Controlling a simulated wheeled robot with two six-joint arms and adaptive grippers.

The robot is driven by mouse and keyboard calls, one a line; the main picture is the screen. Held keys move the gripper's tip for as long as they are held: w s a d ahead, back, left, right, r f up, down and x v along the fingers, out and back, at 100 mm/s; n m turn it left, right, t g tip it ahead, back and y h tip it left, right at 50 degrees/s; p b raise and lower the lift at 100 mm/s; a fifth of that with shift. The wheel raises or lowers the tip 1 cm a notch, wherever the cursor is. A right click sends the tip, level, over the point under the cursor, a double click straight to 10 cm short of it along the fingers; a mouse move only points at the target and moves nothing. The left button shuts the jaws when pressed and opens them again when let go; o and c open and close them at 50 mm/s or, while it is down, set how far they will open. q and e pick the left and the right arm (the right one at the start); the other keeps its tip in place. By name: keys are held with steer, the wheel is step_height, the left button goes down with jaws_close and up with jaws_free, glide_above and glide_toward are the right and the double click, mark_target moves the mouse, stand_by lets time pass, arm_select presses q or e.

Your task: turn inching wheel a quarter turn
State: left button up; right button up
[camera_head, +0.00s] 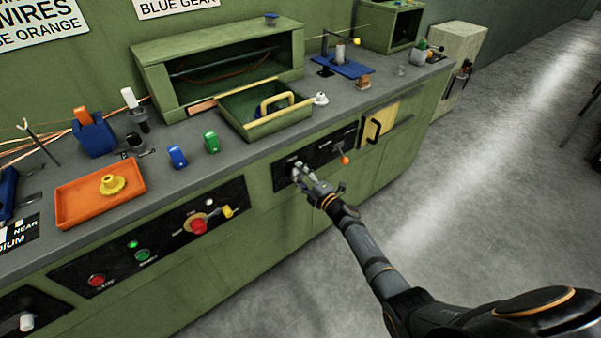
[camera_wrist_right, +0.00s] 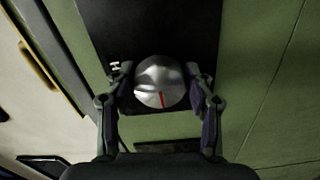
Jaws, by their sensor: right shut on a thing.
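The inching wheel is a round silver knob (camera_wrist_right: 160,84) with a red mark, set on a black panel (camera_wrist_right: 150,30). In the right wrist view the red mark points toward the bottom of the picture. My right gripper (camera_wrist_right: 160,92) has one finger on each side of the knob and is shut on it. In the head view my right gripper (camera_head: 306,180) reaches the black panel (camera_head: 325,147) on the green bench front, and its fingers mostly hide the knob. My left gripper is not in view.
An orange-tipped lever (camera_head: 344,159) sticks out just right of my right gripper. A yellow panel with a dark handle (camera_head: 372,131) is farther right. A control panel with a red button (camera_head: 198,226) lies to the left. The floor (camera_head: 480,170) at right is clear.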

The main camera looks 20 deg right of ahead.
steer(key=shift+m, duration=0.6)
steer(key=shift+f, duration=0.1)
steer(key=o, duration=1.2)
steer(key=shift+s+d, duration=0.15)
steer(key=shift+s, duration=0.2)
steer(key=v, duration=1.1)
steer(key=shift+s, duration=0.2)
